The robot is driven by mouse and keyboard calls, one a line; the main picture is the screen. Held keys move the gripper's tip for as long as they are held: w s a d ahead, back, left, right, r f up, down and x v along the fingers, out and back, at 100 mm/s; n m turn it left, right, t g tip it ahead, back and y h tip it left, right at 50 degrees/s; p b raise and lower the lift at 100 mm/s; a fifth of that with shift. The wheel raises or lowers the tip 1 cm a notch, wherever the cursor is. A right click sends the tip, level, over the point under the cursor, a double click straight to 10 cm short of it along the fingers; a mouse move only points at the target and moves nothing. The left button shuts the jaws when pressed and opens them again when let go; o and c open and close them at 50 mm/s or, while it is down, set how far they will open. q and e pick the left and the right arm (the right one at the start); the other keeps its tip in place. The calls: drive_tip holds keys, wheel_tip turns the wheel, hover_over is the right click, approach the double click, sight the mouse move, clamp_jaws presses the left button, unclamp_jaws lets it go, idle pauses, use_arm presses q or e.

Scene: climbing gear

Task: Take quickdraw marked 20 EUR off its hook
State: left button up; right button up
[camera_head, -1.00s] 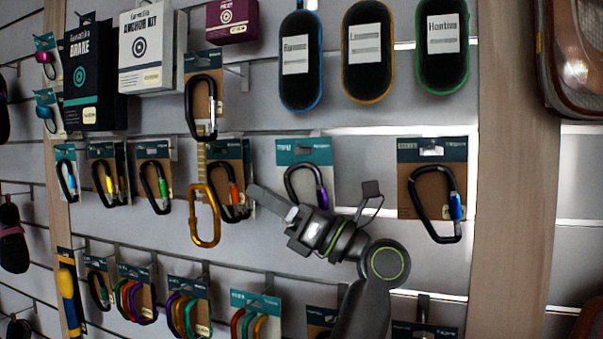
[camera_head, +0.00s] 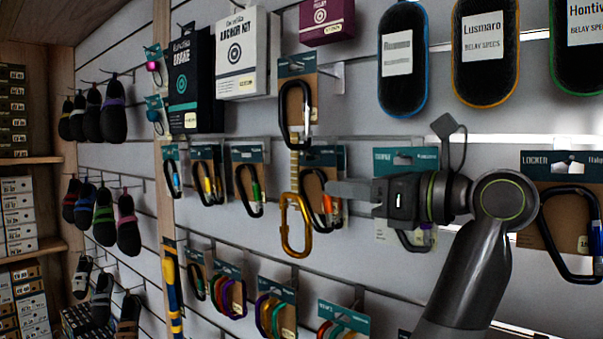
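The quickdraw (camera_head: 296,208) hangs near the middle of the head view. It has a black carabiner on top, a tan sling and a gold carabiner below, against a teal-and-brown card. Its small tag is too small to read.
A carabiner with an orange gate (camera_head: 318,190) hangs close behind the quickdraw. My gripper partly hides a carded carabiner (camera_head: 412,238). Boxes (camera_head: 240,50) stand above left, oval cases (camera_head: 404,60) above right. Several carabiner sets (camera_head: 275,312) hang below.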

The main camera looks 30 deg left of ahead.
sight(300, 183)
use_arm(q)
drive_tip(key=a+p, duration=0.1)
drive_tip(key=a, duration=0.2)
drive_tip(key=a+p, duration=0.1)
drive_tip(key=a, duration=0.2)
drive_tip(key=w+a+p, duration=0.1)
drive_tip(key=a, duration=0.2)
drive_tip(key=shift+a+r+p, duration=0.1)
drive_tip(key=shift+a+p, duration=0.15)
drive_tip(key=shift+p, duration=0.15)
drive_tip(key=shift+w+a+f, duration=0.15)
drive_tip(key=shift+a+f, duration=0.05)
drive_tip(key=shift+a, duration=0.5)
drive_tip(key=shift+d, duration=0.1)
